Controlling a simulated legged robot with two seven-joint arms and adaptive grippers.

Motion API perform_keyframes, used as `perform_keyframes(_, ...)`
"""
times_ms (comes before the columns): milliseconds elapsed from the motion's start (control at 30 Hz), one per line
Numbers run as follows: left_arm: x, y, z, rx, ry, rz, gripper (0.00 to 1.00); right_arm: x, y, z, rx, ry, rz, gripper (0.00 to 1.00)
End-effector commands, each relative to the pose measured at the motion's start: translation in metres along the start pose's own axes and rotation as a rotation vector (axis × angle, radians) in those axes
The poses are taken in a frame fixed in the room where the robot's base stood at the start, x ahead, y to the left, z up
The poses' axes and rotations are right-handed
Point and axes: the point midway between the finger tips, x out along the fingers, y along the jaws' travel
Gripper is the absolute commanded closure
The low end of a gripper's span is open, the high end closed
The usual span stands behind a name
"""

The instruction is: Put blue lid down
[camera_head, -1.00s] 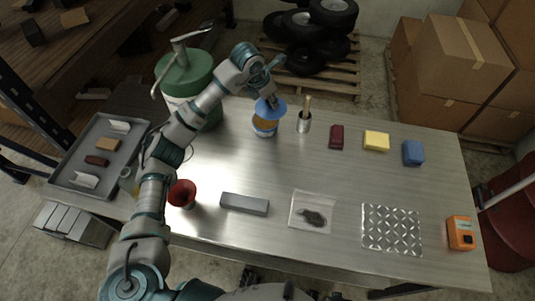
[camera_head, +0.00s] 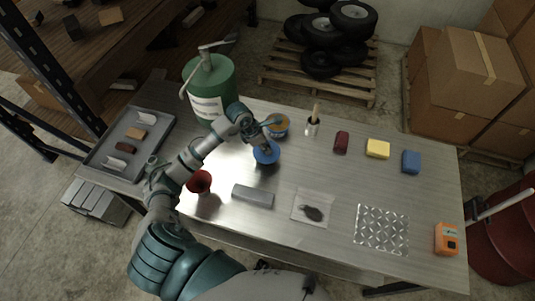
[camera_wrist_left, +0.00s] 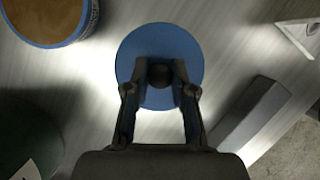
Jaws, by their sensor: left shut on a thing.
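The blue lid (camera_head: 266,154) is a round disc with a dark knob in its middle. My left gripper (camera_head: 264,143) is shut on that knob. In the left wrist view the lid (camera_wrist_left: 188,52) lies flat between the fingertips of the gripper (camera_wrist_left: 160,75). It is over the metal table, in front of the open tin (camera_head: 278,126); I cannot tell whether it touches the tabletop. The tin also shows in the left wrist view (camera_wrist_left: 45,18), apart from the lid, with tan contents and a blue rim. My right gripper is not in view.
A grey bar (camera_head: 253,196) and a red cup (camera_head: 199,182) are nearer the front. A green drum (camera_head: 210,88) stands behind my arm. A cup with a brush (camera_head: 312,124) stands right of the tin. Bare tabletop lies right of the lid.

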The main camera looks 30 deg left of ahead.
Motion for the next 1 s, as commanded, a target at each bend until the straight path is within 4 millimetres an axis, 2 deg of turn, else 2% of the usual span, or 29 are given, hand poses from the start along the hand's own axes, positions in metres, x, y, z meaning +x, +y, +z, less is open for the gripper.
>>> perform_keyframes(400, 0.044, 0.0, -0.018, -0.001, 0.0, -0.002, 0.99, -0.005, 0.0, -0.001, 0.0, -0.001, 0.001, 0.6)
perform_keyframes(667, 0.045, 0.001, -0.019, 0.0, 0.0, 0.001, 0.99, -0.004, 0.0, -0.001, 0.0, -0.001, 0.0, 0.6)
perform_keyframes(700, 0.045, 0.001, -0.019, 0.0, 0.0, 0.0, 0.68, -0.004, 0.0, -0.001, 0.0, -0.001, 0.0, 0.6)
perform_keyframes(767, 0.045, 0.0, -0.019, 0.0, 0.0, 0.0, 0.53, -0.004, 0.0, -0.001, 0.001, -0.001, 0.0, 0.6)
perform_keyframes(800, 0.045, 0.0, -0.019, 0.0, 0.0, 0.0, 0.5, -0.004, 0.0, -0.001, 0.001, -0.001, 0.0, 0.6)
perform_keyframes(1000, 0.045, 0.0, -0.019, 0.0, 0.0, 0.0, 0.5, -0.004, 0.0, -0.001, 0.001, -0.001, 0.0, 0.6)
